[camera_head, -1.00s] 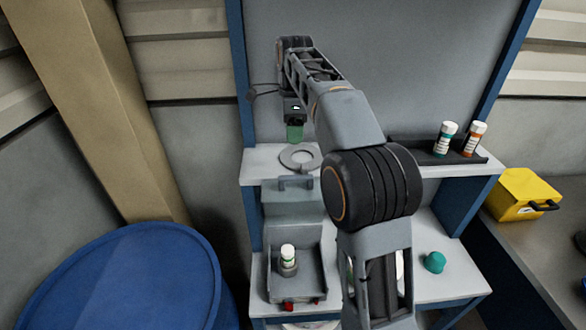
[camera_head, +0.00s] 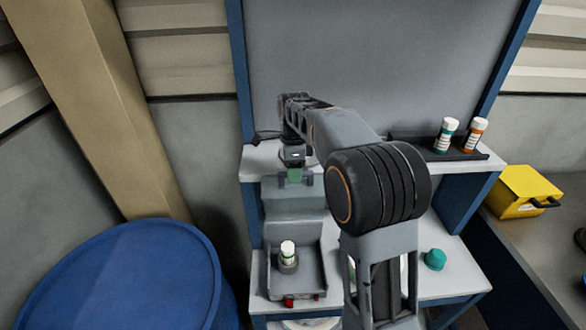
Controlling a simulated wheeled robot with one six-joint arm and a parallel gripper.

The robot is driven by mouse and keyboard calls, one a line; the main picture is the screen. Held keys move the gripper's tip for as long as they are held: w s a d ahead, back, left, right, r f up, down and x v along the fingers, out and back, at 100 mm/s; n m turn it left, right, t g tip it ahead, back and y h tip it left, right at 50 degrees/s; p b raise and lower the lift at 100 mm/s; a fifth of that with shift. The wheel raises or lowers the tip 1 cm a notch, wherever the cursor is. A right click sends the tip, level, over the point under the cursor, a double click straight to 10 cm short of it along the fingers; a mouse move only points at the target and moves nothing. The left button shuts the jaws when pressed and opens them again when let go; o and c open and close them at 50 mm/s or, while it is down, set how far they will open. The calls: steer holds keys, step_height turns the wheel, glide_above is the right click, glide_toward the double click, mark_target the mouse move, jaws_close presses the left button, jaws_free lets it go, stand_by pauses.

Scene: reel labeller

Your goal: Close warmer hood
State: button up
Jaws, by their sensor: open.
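My gripper (camera_head: 294,175) points down at the hood's top edge, where the hood's handle is.
An upper shelf (camera_head: 256,160) runs behind the hood. Two capped bottles (camera_head: 446,136) (camera_head: 474,136) stand on a dark tray at its right. A teal cap-like piece (camera_head: 434,260) lies on the bench right of my arm. A yellow box (camera_head: 522,193) sits far right; a blue drum (camera_head: 120,275) stands left.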

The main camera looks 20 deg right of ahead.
jaws_close()
stand_by(0.5)
